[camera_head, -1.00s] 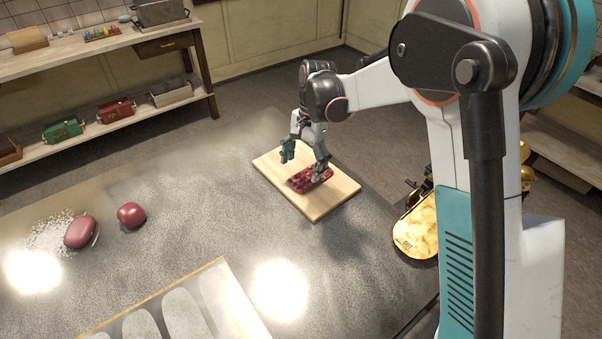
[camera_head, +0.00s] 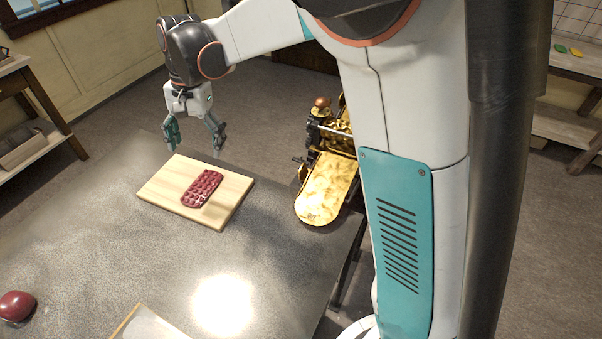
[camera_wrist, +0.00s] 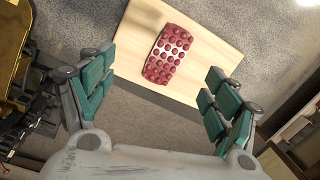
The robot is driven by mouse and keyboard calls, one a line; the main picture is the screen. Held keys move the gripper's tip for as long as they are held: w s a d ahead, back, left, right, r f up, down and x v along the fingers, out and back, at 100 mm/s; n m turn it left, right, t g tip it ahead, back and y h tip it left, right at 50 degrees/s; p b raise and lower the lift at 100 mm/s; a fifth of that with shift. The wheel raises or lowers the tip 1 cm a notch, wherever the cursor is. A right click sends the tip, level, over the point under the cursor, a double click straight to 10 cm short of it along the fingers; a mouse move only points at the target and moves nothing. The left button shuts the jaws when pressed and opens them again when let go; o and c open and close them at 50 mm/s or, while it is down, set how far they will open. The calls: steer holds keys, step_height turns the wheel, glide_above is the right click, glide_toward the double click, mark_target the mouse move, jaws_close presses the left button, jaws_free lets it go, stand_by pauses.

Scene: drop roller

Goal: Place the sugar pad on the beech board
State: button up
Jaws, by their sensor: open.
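The sugar pad, a dark red slab with rows of round bumps (camera_head: 202,188), lies flat on the beech board (camera_head: 165,190), a pale wooden board on the grey worktop. In the wrist view the red pad (camera_wrist: 167,54) lies well inside the edges of the board (camera_wrist: 215,55). My gripper (camera_head: 194,146) is open and empty. It hangs above the far edge of the board, apart from the pad. In the wrist view its two teal fingers stand wide apart with nothing between them.
A golden roller machine (camera_head: 328,188) stands right of the worktop (camera_head: 120,245). A dark red lump (camera_head: 16,306) lies at the lower left. A pale-edged tray (camera_head: 145,325) is partly in view at the bottom. The worktop around the board is clear.

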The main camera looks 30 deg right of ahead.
steer(key=s+d+r+n+t, duration=0.2)
steer(key=s+d, duration=0.6)
steer(key=s, duration=0.4)
steer(key=s+d+r+n+t+h, duration=0.1)
steer(key=s+d+n+t, duration=0.3)
steer(key=s+d, duration=0.4)
steer(key=s+r+t, duration=0.1)
steer(key=s, duration=0.3)
steer(key=shift+s+d+n+t+h, duration=0.2)
steer(key=shift+d+n+t+h, duration=0.1)
steer(key=shift+d, duration=0.05)
step_height(320, 180, down, 6)
steer(key=b, duration=0.5)
steer(key=shift+r, duration=0.25)
